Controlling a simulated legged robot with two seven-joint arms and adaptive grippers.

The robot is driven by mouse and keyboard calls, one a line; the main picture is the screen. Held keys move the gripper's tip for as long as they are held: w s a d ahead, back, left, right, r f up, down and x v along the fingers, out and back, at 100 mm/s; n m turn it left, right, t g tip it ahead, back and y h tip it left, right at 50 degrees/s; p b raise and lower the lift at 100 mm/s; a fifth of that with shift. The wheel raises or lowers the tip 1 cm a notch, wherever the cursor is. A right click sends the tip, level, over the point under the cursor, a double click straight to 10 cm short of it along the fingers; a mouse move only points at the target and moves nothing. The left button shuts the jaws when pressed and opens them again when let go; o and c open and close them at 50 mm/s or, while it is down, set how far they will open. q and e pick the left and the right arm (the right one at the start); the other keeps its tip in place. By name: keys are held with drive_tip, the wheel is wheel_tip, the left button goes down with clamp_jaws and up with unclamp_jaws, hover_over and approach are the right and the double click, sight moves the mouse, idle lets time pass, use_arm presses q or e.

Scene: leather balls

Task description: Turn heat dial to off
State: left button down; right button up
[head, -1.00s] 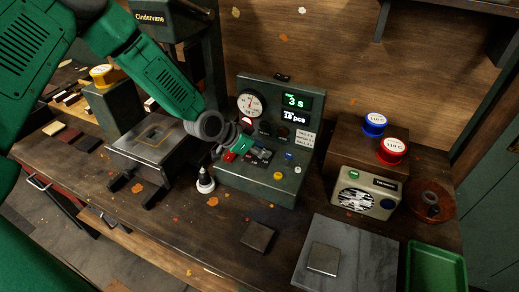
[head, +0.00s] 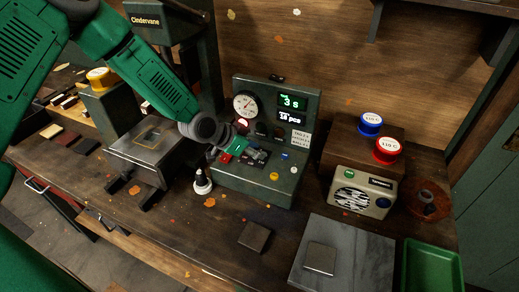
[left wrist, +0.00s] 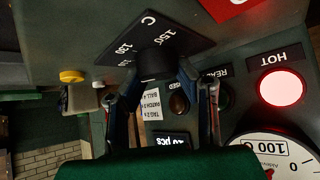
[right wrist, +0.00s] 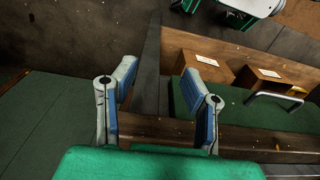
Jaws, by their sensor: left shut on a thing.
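The heat dial (left wrist: 156,64) is a dark round knob on a black plate (left wrist: 120,42) marked with 130, 150 and C. It sits on the sloped front of the green control box (head: 228,182). My left gripper (head: 257,155) is shut on the dial; in the left wrist view its blue-grey fingers (left wrist: 157,75) lie on either side of the knob. The gripper partly hides the dial in the head view, and I cannot read its setting. My right gripper (right wrist: 158,72) is open and empty, away from the control box.
The HOT lamp (left wrist: 281,88) glows red beside a round gauge (head: 246,105). Yellow (head: 274,177) and blue (head: 285,156) buttons are near the dial. A dark-bodied tool with a white base (head: 203,185) stands left of the box. A radio-like box (head: 360,193) stands to the right.

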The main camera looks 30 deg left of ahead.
use_arm(q)
drive_tip(key=shift+s+a+f, duration=0.25)
drive_tip(key=shift+s+f, duration=0.2)
drive_tip(key=shift+f, duration=0.05)
drive_tip(key=c, duration=1.1)
unclamp_jaws()
drive_tip(key=shift+s+r, duration=0.1)
drive_tip(key=shift+s, duration=0.05)
drive_tip(key=shift+c, duration=0.2)
drive_tip(key=shift+s+a+r, duration=0.15)
drive_tip(key=shift+a, duration=0.05)
drive_tip(key=shift+w+a, duration=0.15)
drive_tip(key=shift+w, duration=0.05)
drive_tip(key=shift+w+d, duration=0.25)
drive_tip(key=shift+d, duration=0.15)
drive_tip(key=v, duration=1)
drive_tip(key=shift+s+a+r, duration=0.1)
drive_tip(key=shift+a+r, duration=0.15)
drive_tip(key=shift+a, duration=0.05)
drive_tip(key=shift+s+a+r, duration=0.1)
drive_tip(key=shift+s+r, duration=0.35)
